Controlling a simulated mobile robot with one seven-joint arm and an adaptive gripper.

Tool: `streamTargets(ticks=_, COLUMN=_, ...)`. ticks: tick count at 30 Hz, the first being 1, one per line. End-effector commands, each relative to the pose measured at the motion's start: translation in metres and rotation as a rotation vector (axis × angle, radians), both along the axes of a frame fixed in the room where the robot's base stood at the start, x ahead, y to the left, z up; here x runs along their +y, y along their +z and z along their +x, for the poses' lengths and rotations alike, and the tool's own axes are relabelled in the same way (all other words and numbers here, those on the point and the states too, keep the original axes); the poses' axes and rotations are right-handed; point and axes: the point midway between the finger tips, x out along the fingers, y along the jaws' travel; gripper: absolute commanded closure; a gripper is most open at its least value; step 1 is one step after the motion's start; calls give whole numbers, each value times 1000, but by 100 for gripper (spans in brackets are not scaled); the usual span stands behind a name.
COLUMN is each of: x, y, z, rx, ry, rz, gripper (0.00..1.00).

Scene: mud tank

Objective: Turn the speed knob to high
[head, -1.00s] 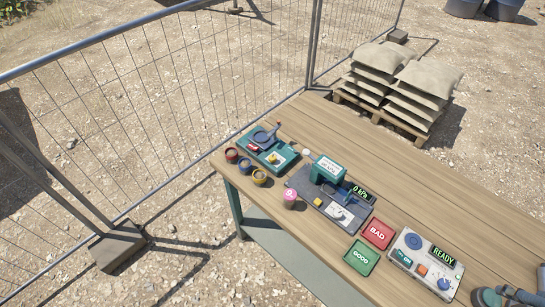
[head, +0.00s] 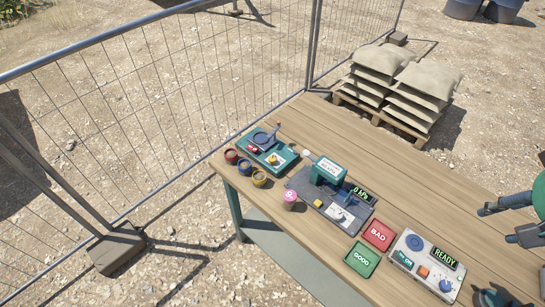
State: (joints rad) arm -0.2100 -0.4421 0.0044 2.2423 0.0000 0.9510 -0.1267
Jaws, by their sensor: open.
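The white control box (head: 408,272) stands at the right part of the table, with a green READY display (head: 444,259). On its top are a blue knob (head: 446,286), an orange button (head: 423,271), an ON switch (head: 405,261) and a dark round disc. The blue knob looks like the speed knob; its markings and setting are too small to read. My gripper (head: 497,225) is at the right edge, open and empty, its two dark fingers pointing left. In the picture it is above and right of the box, apart from the knob.
Left of the box lie a red BAD tray (head: 378,235) and a green GOOD tray (head: 361,258). A gauge unit (head: 328,174) reading 0 kPa, a pink cup (head: 290,199) and a green kit (head: 268,154) stand farther left. A dark item (head: 491,298) is partly cut off below.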

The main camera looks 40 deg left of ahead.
Motion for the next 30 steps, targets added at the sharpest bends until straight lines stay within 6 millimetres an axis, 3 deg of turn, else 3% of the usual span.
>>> streamTargets(ticks=15, x=130, y=-12, z=92, rx=85, ry=312, rz=-68, gripper=56)
streamTargets(ticks=23, x=210, y=-33, z=125, rx=122, ry=468, rz=-105, gripper=56)
streamTargets(ticks=30, x=290, y=-63, z=143, rx=156, ry=614, rz=-140, gripper=56)
